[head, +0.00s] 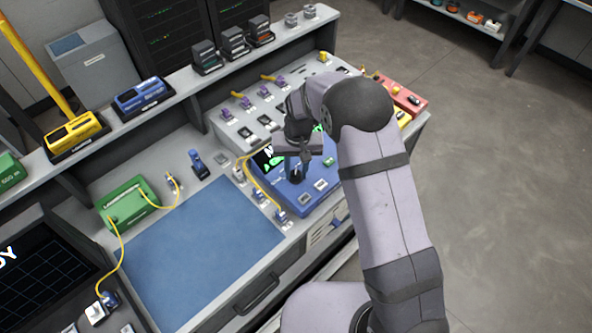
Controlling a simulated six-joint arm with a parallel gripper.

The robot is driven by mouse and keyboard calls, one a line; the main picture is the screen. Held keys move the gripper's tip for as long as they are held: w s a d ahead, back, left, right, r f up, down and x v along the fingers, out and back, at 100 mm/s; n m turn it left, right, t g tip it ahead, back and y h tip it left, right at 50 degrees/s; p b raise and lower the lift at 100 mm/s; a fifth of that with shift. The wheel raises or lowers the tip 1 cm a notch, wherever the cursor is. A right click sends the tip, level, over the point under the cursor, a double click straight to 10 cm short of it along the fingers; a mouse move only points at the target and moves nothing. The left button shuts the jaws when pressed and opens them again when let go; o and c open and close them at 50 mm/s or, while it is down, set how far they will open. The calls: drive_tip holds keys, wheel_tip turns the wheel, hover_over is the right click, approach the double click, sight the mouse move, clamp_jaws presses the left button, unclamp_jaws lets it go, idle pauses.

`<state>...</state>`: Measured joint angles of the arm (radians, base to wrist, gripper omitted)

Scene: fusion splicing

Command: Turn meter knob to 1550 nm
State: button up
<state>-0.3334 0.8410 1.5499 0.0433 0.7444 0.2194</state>
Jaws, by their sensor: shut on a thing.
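The blue meter (310,187) sits at the right part of the bench, with a dark screen (263,158) showing green marks. My gripper (301,168) points down over the meter's top face. Its jaws are shut on the meter knob, which is mostly hidden by the gripper. The knob's setting cannot be read from here. Part of the screen is covered by my arm.
A blue mat (200,245) lies clear to the left. A green box (127,202) with yellow fibre leads stands beyond it. Yellow leads run beside the meter's left edge. A grey panel (235,125) with several connectors stands behind, and a red case (402,97) is at the back right.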

sight(297, 174)
idle(0.5)
drive_tip(key=o, duration=1.1)
drive_tip(key=shift+c, duration=0.2)
drive_tip(key=shift+d+r+b, duration=0.15)
drive_tip(key=shift+r+b, duration=1.05)
drive_tip(key=shift+r, duration=2.55)
